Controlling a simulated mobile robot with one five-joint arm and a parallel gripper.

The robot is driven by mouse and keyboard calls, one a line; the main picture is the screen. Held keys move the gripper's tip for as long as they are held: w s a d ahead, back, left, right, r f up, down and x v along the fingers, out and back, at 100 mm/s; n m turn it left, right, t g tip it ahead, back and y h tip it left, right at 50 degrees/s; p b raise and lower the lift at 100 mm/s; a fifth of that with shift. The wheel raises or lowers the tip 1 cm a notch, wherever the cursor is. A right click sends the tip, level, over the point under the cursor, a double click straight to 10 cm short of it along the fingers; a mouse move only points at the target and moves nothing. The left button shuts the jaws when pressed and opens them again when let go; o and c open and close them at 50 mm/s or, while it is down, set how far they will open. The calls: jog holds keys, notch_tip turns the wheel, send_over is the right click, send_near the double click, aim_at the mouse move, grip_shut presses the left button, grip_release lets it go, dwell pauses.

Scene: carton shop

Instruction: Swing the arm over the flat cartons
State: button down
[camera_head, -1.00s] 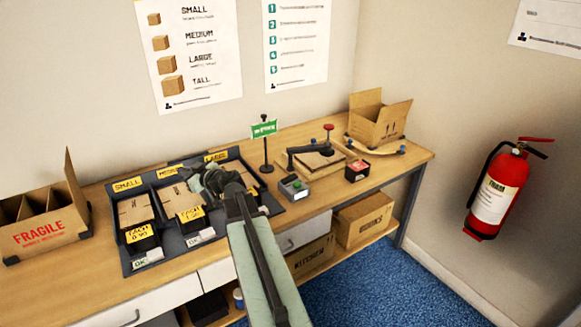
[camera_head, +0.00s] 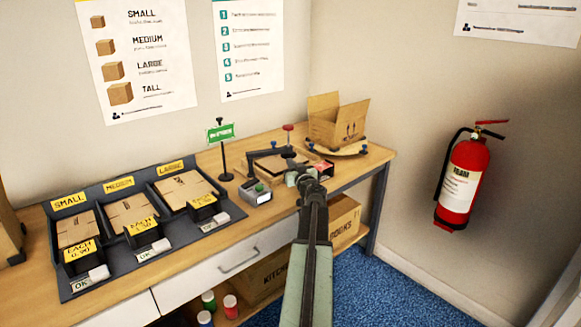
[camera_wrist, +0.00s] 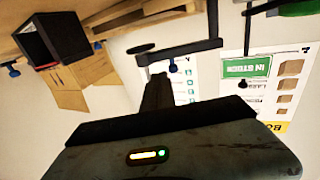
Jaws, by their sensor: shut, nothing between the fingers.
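Flat cartons lie in a dark three-part tray (camera_head: 108,275) on the bench at the left of the head view. The small ones (camera_head: 75,230), medium ones (camera_head: 128,212) and large ones (camera_head: 183,190) each have their own labelled compartment. In the wrist view the gripper (camera_wrist: 158,88) points at the upside-down wall side, and no flat carton shows there.
A grey device (camera_head: 256,193) and a green sign on a stand (camera_head: 222,135) stand between tray and gripper. An open carton (camera_head: 338,122) sits at the bench's far right. A red extinguisher (camera_head: 462,180) hangs on the right wall.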

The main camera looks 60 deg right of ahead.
aim_at(281, 150)
jog(key=x, duration=0.9)
jog(key=shift+w+d, duration=0.25)
jog(key=shift+w, duration=0.05)
